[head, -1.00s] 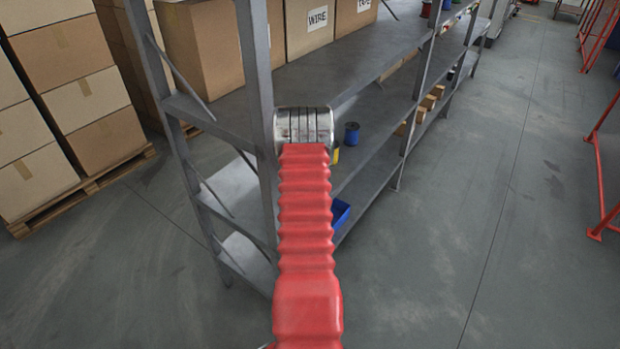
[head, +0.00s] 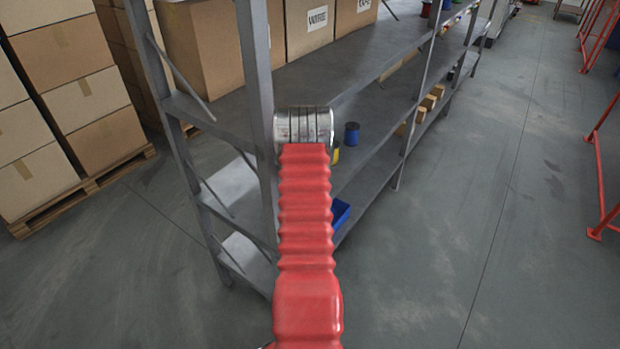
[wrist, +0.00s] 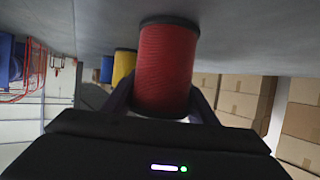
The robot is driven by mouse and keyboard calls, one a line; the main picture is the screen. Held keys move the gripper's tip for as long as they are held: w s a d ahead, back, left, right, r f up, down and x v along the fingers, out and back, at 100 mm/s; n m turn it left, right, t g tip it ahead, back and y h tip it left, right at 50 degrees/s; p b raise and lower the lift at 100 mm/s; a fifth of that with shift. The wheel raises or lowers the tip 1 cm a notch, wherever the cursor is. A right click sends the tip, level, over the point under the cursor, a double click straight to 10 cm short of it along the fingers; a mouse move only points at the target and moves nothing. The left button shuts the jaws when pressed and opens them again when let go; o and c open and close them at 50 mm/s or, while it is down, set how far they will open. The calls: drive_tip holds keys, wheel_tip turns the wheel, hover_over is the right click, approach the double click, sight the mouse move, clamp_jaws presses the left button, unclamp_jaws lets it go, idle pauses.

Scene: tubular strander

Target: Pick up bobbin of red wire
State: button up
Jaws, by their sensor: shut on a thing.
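The bobbin of red wire (wrist: 165,68) fills the middle of the wrist view, with dark flanges at both ends. My gripper (wrist: 162,98) is shut on it, with a dark finger on either side. In this view its far end is close to the grey shelf surface (wrist: 240,40); I cannot tell whether it touches. In the head view my red arm reaches to the shelf rack and hides the gripper and the red bobbin.
A yellow bobbin (wrist: 124,64) and a blue bobbin (wrist: 106,69) stand beside the red one. The blue bobbin also shows in the head view (head: 352,134). A shelf upright (head: 257,90) is close to my arm's left. A blue bin (head: 341,213) sits lower.

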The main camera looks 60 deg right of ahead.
drive_tip(key=shift+c, duration=0.6)
drive_tip(key=shift+r, duration=0.15)
drive_tip(key=shift+r, duration=0.65)
drive_tip(key=s+a+r, duration=0.2)
drive_tip(key=s, duration=1.5)
drive_tip(key=shift+s+a, duration=0.4)
